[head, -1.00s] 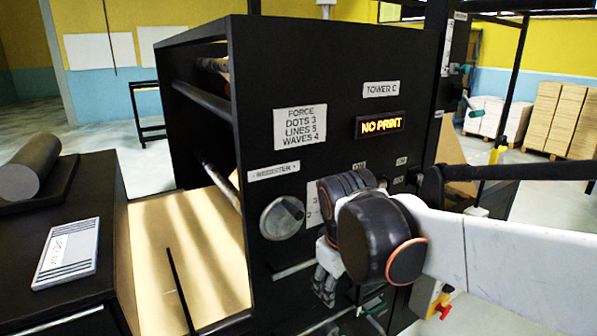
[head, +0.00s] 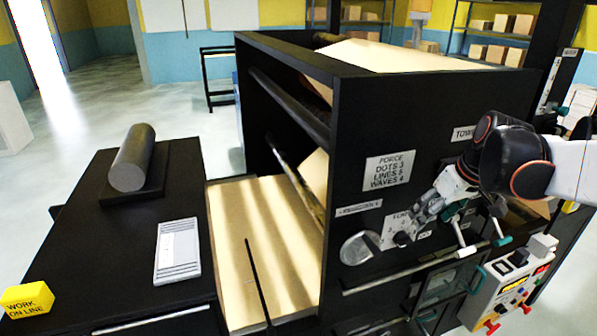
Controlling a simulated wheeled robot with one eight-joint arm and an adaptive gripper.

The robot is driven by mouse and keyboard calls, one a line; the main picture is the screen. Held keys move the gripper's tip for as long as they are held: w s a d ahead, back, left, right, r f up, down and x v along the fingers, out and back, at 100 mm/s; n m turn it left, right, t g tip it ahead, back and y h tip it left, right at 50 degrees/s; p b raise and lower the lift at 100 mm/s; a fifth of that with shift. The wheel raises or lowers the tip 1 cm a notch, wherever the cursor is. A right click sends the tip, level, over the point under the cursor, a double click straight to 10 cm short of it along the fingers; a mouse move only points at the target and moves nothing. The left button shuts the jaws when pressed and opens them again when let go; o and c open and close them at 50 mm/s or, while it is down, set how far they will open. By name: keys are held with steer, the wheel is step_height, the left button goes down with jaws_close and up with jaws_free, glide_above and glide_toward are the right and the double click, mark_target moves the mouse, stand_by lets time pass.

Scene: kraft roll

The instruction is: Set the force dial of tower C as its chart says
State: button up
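Tower C is a black machine panel (head: 350,110). Its white chart (head: 388,171) reads FORCE, DOTS 3, LINES 5, WAVES 4. Below and right of the chart is a partly covered white plate (head: 398,226) whose top seems to read FORCE; no dial setting can be read there. A round metal knob (head: 360,248) sits below the REGISTER label (head: 358,208). My gripper (head: 425,210) is in front of the panel, just right of the FORCE plate, and hides part of it. Its fingers are too small and overlapped to tell open from shut, or whether they touch anything.
A black bench (head: 90,235) at left holds a grey roll (head: 132,157), a striped white card (head: 178,250) and a yellow WORK ON LINE block (head: 28,298). Kraft paper (head: 260,235) runs into the tower. A button console (head: 510,285) and a rail (head: 385,281) stand at lower right.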

mark_target(406, 242)
steer(key=x, duration=1.3)
steer(key=shift+w+d+f, duration=0.15)
steer(key=shift+d+f, duration=0.1)
steer(key=shift+f, duration=0.05)
steer(key=shift+c, duration=0.4)
steer(key=c, duration=1)
